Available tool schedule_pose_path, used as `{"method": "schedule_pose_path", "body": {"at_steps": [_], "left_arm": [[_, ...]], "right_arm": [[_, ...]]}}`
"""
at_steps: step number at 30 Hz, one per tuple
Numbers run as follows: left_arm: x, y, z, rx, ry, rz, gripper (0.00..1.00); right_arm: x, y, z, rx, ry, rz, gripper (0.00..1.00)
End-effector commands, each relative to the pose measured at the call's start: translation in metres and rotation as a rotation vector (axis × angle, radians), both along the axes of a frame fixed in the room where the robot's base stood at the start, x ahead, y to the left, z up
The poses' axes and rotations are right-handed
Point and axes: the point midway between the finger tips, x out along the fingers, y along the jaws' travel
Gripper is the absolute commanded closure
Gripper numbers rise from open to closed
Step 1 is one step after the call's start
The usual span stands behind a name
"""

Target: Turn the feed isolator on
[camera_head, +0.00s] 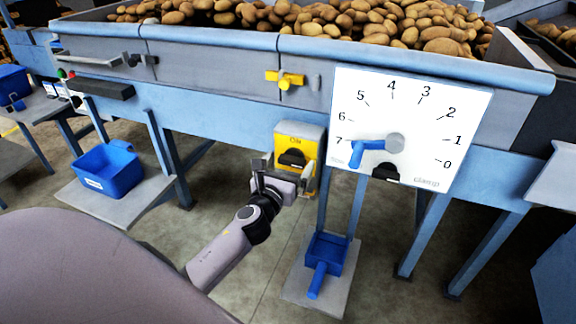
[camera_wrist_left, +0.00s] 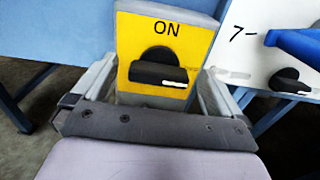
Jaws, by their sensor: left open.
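The feed isolator appears to be the yellow box (camera_head: 311,134) marked ON, on the front of the blue frame. Its black rotary knob (camera_head: 292,158) lies about level. In the left wrist view the knob (camera_wrist_left: 158,68) sits below the word ON, its bar roughly horizontal with a pale mark along it. My left gripper (camera_head: 284,172) is open in front of the box. In the wrist view its fingers reach up on both sides of the box's lower part, with the knob between them. I cannot tell whether they touch the box. My right gripper is not in view.
A white dial plate (camera_head: 455,110) with a blue lever (camera_head: 358,152) near 7 and a black knob (camera_head: 385,173) is close to the right. A yellow handle (camera_head: 285,79) is above. A blue tray (camera_head: 326,254) is below; a blue bin (camera_head: 108,170) is left.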

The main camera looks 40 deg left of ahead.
Motion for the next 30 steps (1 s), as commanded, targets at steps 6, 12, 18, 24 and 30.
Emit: {"method": "schedule_pose_path", "body": {"at_steps": [6,12,18,24,30], "left_arm": [[0.0,-0.0001,0.0,-0.001,0.0,0.0,0.03],[-0.0001,-0.0002,0.0,-0.002,0.0,0.0,0.56],[-0.0002,-0.0001,-0.0001,-0.012,-0.003,0.0,0.56],[-0.0004,0.0001,-0.0004,-0.073,-0.018,0.0,0.56],[-0.0006,0.001,-0.0008,-0.207,-0.049,0.0,0.56]], "right_arm": [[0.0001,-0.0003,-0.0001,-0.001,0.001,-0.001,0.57],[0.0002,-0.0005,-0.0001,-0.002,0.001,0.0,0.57],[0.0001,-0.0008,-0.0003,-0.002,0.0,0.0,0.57],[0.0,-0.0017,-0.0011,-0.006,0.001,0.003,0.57],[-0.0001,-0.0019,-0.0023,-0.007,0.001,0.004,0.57]]}}
